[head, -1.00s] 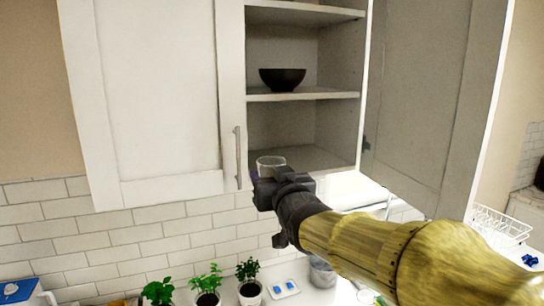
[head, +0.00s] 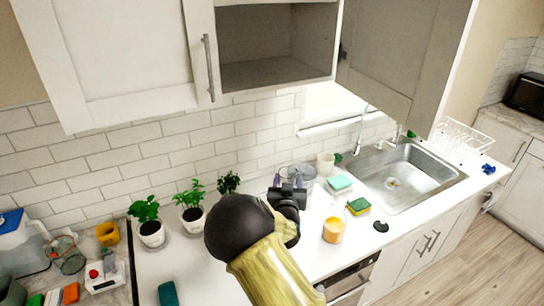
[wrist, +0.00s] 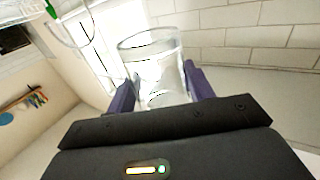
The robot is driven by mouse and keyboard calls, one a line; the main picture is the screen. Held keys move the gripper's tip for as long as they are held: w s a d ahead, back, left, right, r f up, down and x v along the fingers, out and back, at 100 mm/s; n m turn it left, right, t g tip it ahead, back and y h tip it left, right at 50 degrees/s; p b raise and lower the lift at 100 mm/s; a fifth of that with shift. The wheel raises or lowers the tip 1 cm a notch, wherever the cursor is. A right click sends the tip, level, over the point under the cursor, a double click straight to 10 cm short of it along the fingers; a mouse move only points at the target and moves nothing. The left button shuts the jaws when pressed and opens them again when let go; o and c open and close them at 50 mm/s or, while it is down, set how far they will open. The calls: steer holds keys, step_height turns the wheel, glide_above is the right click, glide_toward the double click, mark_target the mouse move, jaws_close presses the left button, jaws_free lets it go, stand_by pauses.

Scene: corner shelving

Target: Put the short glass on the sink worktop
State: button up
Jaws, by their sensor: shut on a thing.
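The short glass (wrist: 152,65) is clear and stands between the two purple fingers of my gripper (wrist: 157,88) in the wrist view. My gripper is shut on it. In the head view my gripper (head: 288,185) is low over the white sink worktop (head: 308,248), left of the sink (head: 395,178). There the glass is hard to tell apart from a grey container behind it. I cannot tell whether the glass touches the worktop.
Potted plants (head: 192,218) stand left. The open cupboard (head: 275,72) hangs above. Bare worktop lies toward the front.

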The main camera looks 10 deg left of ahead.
steer(key=s+d+f+h+b, duration=0.1)
steer(key=s+d+f+b, duration=0.1)
steer(key=d+f, duration=0.7)
steer(key=s+d+f+m+h+b, duration=0.1)
steer(key=s+d+f+b, duration=0.2)
steer(key=d+f, duration=0.7)
steer(key=s+d+f+m+h+b, duration=0.1)
steer(key=s+d+f+b, duration=0.1)
steer(key=d+f+b, duration=0.3)
steer(key=d+f, duration=0.4)
steer(key=f, duration=0.4)
steer(key=shift+s+d+f, duration=0.15)
steer(key=shift+s+f, duration=0.15)
steer(key=shift+s, duration=0.05)
